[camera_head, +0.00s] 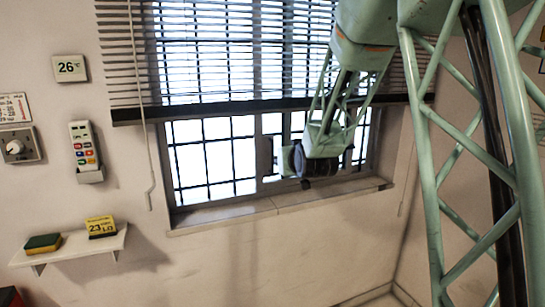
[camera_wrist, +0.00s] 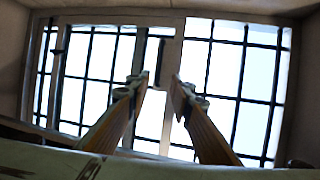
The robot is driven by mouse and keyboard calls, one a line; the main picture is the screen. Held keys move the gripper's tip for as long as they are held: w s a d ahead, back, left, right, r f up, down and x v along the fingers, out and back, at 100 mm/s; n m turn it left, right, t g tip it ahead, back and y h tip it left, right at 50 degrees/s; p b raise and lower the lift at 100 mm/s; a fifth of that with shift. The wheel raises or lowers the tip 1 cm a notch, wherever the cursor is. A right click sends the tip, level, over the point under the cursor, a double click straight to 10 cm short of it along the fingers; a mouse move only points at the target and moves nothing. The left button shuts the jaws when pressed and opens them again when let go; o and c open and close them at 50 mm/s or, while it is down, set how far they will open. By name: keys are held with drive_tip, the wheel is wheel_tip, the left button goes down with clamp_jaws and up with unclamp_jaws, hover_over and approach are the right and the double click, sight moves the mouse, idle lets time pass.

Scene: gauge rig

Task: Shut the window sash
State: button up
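The barred window (camera_head: 215,157) is in the back wall, its upper part behind a blind. My gripper (camera_head: 268,158) is in front of the window's middle upright, and my arm hides part of the right side. In the wrist view two fingers stand apart with nothing between them, so my gripper (camera_wrist: 160,88) is open. Beyond the fingertips is a pale upright of the sash (camera_wrist: 171,55), with a dark upright bar (camera_wrist: 160,62), perhaps a handle, beside it. I cannot tell whether the fingers touch it, or how far open the sash is.
The slatted blind (camera_head: 240,50) hangs above, its cord (camera_head: 147,150) at left. A sill (camera_head: 270,206) juts out below. Left are a thermometer display (camera_head: 70,68), dial (camera_head: 17,147), remote (camera_head: 83,145), and shelf (camera_head: 70,245) with a sponge (camera_head: 43,243) and yellow block (camera_head: 101,227).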

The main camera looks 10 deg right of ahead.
sight(272, 156)
drive_tip(key=w+f+t+p, duration=0.2)
drive_tip(key=w+f+t, duration=0.2)
drive_tip(key=w+f, duration=0.4)
drive_tip(key=w, duration=0.4)
drive_tip(key=shift+w, duration=0.2)
drive_tip(key=shift+w, duration=0.2)
drive_tip(key=shift+w, duration=6.7)
drive_tip(key=shift+c, duration=0.4)
clamp_jaws()
drive_tip(key=shift+a, duration=0.1)
